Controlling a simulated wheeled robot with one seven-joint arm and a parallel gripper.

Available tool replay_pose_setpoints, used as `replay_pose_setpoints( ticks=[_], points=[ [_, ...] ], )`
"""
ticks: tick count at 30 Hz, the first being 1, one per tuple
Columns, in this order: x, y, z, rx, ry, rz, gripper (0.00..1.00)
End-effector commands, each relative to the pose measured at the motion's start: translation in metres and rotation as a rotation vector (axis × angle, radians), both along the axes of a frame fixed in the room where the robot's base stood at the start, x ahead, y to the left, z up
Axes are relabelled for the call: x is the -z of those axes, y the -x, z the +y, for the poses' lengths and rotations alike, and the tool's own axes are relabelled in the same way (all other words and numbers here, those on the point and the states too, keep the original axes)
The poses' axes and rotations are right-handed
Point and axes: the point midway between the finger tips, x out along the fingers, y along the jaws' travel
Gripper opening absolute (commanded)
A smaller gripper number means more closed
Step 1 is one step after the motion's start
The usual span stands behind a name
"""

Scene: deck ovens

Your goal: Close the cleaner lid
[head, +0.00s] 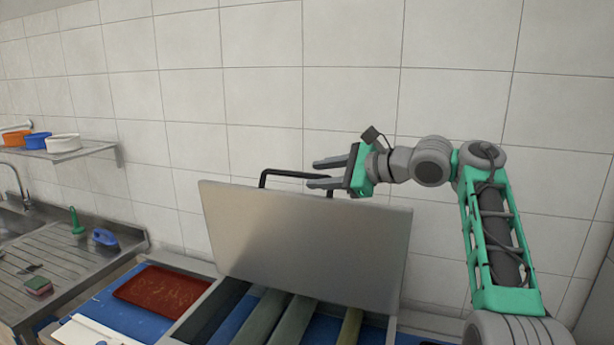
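The cleaner lid (305,245) is a flat grey metal panel standing raised, near upright, over the cleaner. A black bar handle (265,178) shows above its top edge, partly hidden behind the lid. The cleaner's open body (207,292) shows below, with long green and dark rollers inside. My gripper (318,173) is at the lid's top edge, right of centre, pointing left.
A red-brown tray (160,291) lies on a blue surface left of the cleaner. Further left is a steel sink drainer (60,262) with a sponge (38,286), a green brush and a blue item. A wall shelf (85,151) holds bowls. The tiled wall stands behind.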

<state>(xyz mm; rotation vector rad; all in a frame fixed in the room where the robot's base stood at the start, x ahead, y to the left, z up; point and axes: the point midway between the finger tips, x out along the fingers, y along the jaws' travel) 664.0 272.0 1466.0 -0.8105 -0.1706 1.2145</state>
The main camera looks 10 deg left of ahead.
Motion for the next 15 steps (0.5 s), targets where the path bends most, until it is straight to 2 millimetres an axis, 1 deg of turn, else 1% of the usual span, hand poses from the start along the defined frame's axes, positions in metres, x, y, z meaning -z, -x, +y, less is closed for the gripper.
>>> replay_pose_setpoints(
  ticks=[1,3,6,9,15],
  points=[
    [0.004,-0.003,0.012,-0.006,0.001,0.001,0.36],
    [0.008,-0.008,0.023,-0.005,0.001,0.000,0.36],
    [0.011,-0.014,0.034,-0.002,0.001,0.000,0.36],
    [0.013,-0.016,0.039,-0.001,0.001,-0.002,0.36],
    [0.014,-0.018,0.039,0.002,0.001,0.000,0.36]
  ],
)
